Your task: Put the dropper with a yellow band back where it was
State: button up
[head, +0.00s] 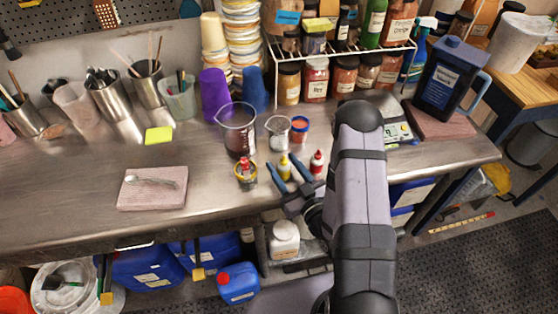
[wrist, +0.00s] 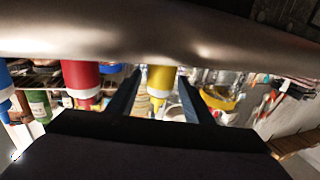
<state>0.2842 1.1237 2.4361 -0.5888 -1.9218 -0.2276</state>
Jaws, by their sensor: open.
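A small yellow dropper bottle (head: 284,167) with a white collar stands upright on the metal bench; it looks like the dropper with a yellow band. My gripper (head: 286,176) is open, with one finger on each side of this bottle. In the wrist view, which appears upside down, the yellow bottle (wrist: 160,79) shows between the fingers (wrist: 158,85), with gaps beside it. A similar red dropper bottle (head: 317,163) stands just to the right, outside the fingers; it also shows in the wrist view (wrist: 82,78). I cannot tell a marked original place for the dropper.
A small yellow-rimmed cup (head: 245,180) stands close to the left of my gripper. A glass beaker with dark liquid (head: 239,138), a smaller beaker (head: 278,133) and a small jar (head: 299,130) stand behind. A pink pad (head: 140,198) lies left; the bench (head: 90,180) between is clear.

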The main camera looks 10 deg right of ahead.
jog(key=shift+b+v, duration=0.45)
jog(key=shift+v, duration=1.25)
jog(key=w+a+r+n+g+p, duration=0.25)
jog(key=w+r+n+p, duration=0.3)
jog(key=w+r, duration=0.45)
jog(key=m+g+h, duration=0.5)
jog(key=g, duration=0.2)
send_over(287, 171)
jog(key=d, duration=0.2)
jog(key=s+f+m+g+b, duration=0.1)
jog(key=s+f+g+b, duration=0.1)
jog(key=s, duration=0.7)
jog(key=s+a+f+m+g+b, duration=0.1)
jog(key=s+f+g, duration=0.4)
jog(key=s, duration=0.5)
jog(key=shift+f+m+g+b, duration=0.4)
jog(key=shift+m+b, duration=0.35)
jog(key=shift+b, duration=0.5)
